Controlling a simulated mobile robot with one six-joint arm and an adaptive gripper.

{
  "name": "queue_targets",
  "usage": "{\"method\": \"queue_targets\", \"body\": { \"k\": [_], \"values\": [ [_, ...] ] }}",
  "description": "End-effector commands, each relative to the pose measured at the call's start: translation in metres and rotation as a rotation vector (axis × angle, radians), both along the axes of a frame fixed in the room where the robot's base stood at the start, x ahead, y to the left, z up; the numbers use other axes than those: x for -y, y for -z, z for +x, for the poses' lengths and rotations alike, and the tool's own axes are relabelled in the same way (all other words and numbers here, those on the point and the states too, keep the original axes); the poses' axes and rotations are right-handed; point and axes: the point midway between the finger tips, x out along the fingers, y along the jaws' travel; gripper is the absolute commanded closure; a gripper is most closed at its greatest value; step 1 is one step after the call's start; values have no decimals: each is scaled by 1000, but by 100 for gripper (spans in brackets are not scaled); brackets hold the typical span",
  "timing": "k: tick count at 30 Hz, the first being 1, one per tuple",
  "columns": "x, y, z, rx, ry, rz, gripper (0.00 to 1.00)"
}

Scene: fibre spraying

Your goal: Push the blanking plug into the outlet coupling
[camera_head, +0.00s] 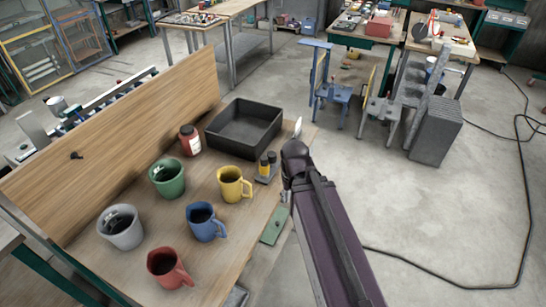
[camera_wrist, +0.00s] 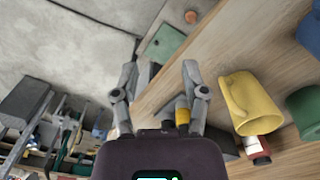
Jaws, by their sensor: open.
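My gripper (camera_wrist: 160,75) is open, its two fingers apart in the wrist view. Two dark cylinders with yellow bands (camera_head: 267,164) stand in a small grey holder (camera_head: 266,179) at the table's right edge, right of the yellow mug. One yellow-banded cylinder (camera_wrist: 183,115) shows close to the right finger in the wrist view; I cannot tell whether they touch. In the head view my arm's end is just right of the holder and the fingers are hidden. I cannot tell for sure which part is the blanking plug or the outlet coupling. A small black fitting (camera_head: 76,155) is on the wooden backboard.
Several mugs stand on the table, including yellow (camera_head: 233,184), blue (camera_head: 205,222) and green (camera_head: 168,178). A black tray (camera_head: 244,129) and a red-white bottle (camera_head: 189,140) are behind. A green plate (camera_head: 273,226) lies at the edge. Floor on the right is mostly clear.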

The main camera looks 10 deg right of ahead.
Motion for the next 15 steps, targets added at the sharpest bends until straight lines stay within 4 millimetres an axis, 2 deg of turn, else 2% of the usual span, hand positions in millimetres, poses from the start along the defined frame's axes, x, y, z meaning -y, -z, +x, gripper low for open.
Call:
{"method": "queue_targets", "body": {
  "k": [4, 5, 8, 9, 11, 15],
  "values": [
    [0, 0, 0, 0, 0, 0, 43],
    [0, 0, 0, 0, 0, 0, 37],
    [0, 0, 2, 1, -1, 0, 7],
    [0, -1, 5, 2, -2, 0, 2],
    [0, -2, 11, 5, -5, 1, 2],
    [0, -6, 39, 18, -18, 3, 2]
  ]
}}
